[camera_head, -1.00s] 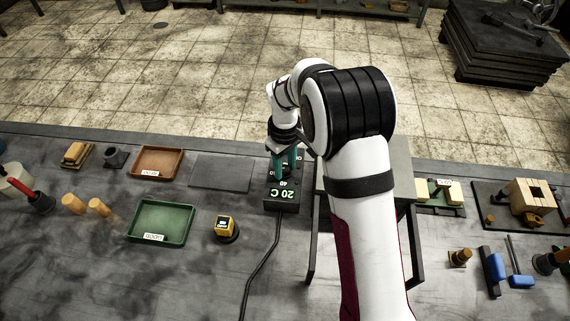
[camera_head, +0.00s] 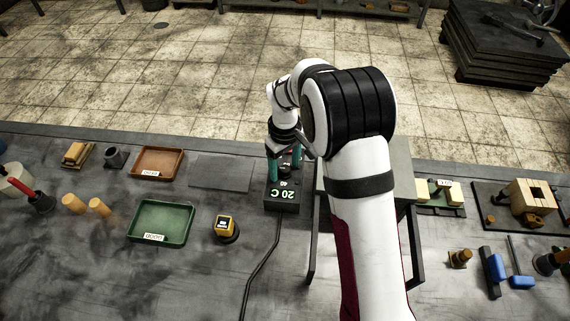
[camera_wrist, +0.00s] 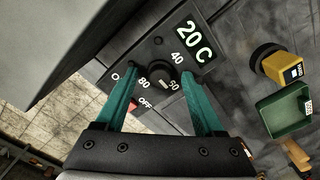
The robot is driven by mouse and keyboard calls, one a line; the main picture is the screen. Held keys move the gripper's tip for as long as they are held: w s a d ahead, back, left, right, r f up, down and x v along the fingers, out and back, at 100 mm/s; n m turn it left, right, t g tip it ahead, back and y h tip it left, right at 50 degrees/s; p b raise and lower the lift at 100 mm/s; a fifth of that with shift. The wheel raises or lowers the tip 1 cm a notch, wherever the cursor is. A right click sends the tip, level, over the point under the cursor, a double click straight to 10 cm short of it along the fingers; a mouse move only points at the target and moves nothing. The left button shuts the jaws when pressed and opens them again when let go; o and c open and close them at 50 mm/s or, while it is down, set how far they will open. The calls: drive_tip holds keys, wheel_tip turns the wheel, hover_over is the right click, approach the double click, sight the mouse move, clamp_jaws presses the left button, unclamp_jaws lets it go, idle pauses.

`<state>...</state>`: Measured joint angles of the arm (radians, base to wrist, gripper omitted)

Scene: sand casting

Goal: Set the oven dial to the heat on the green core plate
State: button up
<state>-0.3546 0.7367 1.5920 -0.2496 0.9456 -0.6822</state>
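The oven control box (camera_head: 282,206) stands on the bench with a lit display reading 20 C, which also shows in the wrist view (camera_wrist: 189,41). Its black dial (camera_wrist: 158,78) lies in the wrist view among the marks 40, 80, OFF and another partly hidden number. My gripper (camera_head: 284,171) is over the box. Its teal fingers (camera_wrist: 163,92) are open, one on each side of the dial, with visible gaps to it. The green core plate (camera_head: 433,206) is right of my arm with cream blocks and a small label, too small to read.
A yellow-topped device (camera_head: 226,229) and a green tray (camera_head: 190,222) are left of the box. A brown tray (camera_head: 158,163) and a flat dark plate (camera_head: 222,173) lie behind. A grey oven-like body (camera_head: 399,163) stands right of the box. A cable (camera_head: 262,266) runs forward.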

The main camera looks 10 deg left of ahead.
sight(285, 168)
wheel_tip(285, 168, up, 16)
idle(0.5)
drive_tip(key=shift+f, duration=0.1)
drive_tip(key=s+d+r+m+y, duration=0.1)
drive_tip(key=s+d+r+m, duration=0.1)
drive_tip(key=s+d+m, duration=0.4)
drive_tip(key=s+d+r+m, duration=0.2)
drive_tip(key=s+d, duration=0.1)
drive_tip(key=s, duration=0.6)
drive_tip(key=s+d+f+m, duration=0.1)
drive_tip(key=s+f+m, duration=0.1)
drive_tip(key=s, duration=0.5)
drive_tip(key=s+d+f+m, duration=0.2)
drive_tip(key=s+m, duration=0.2)
drive_tip(key=s, duration=0.3)
drive_tip(key=shift+f+m+y, duration=0.3)
drive_tip(key=shift+y, duration=0.1)
drive_tip(key=shift+d, duration=0.1)
